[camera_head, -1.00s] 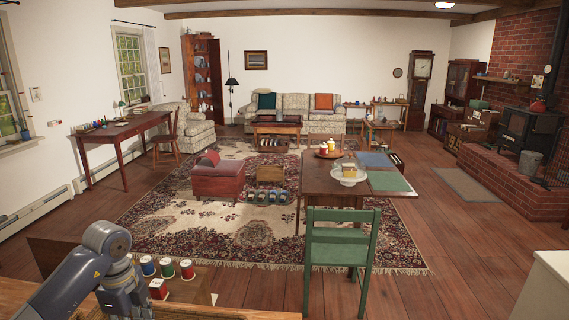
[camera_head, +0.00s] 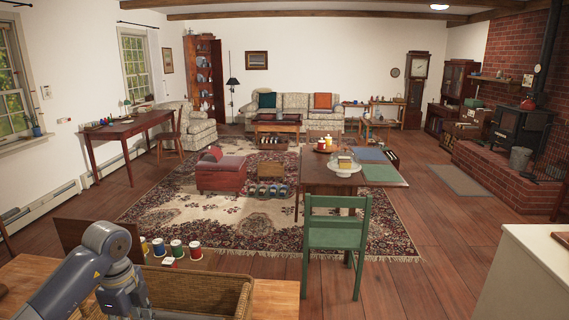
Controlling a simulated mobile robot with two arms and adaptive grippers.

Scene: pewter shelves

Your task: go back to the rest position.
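My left arm (camera_head: 105,262) comes in from the lower left and bends down in front of a wicker basket. Its gripper is below the frame edge or hidden, so its fingers do not show. My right arm and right gripper are not in view. The wicker basket (camera_head: 215,291) stands on a wooden table (camera_head: 275,298) at the bottom of the view. Part of the basket is hidden behind my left arm.
Several coloured spools or cans (camera_head: 177,249) stand just beyond the basket. A white counter (camera_head: 535,268) fills the lower right. A green chair (camera_head: 336,235) stands by a wooden table (camera_head: 318,178) ahead. Open floor (camera_head: 440,270) lies between chair and counter.

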